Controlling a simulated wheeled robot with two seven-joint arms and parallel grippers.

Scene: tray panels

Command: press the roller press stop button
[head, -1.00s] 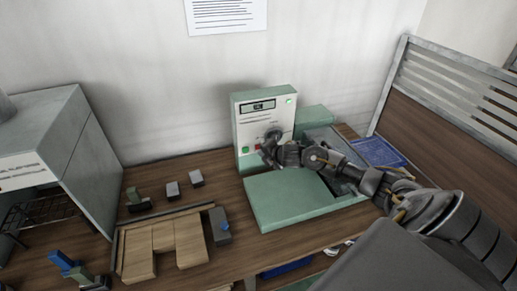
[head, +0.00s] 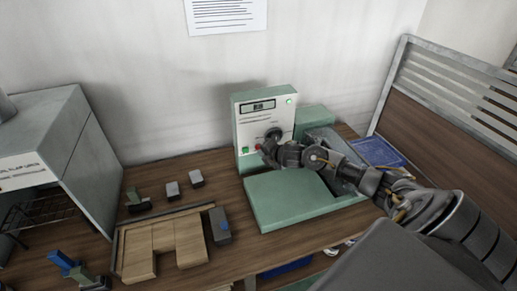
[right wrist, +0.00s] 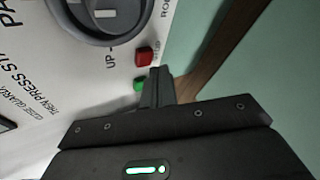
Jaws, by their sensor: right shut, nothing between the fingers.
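The roller press (head: 295,205) is a pale green machine with a white upright control panel (head: 252,115). A red button (head: 258,147) sits low on the panel, right of a green button (head: 245,150). Both show in the right wrist view: the red button (right wrist: 145,56) and the green button (right wrist: 139,85). My right gripper (head: 265,151) is shut and empty, its fingertips close to the red button. In the right wrist view the fingertips (right wrist: 160,71) lie just beside the red button; I cannot tell if they touch it. My left gripper is out of view.
A dark round dial (head: 274,133) is just above my right gripper. A blue tray (head: 375,151) lies right of the press. A wooden fixture (head: 165,245) and small blocks lie left. A grey cabinet (head: 75,150) stands far left, a slatted partition (head: 440,90) right.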

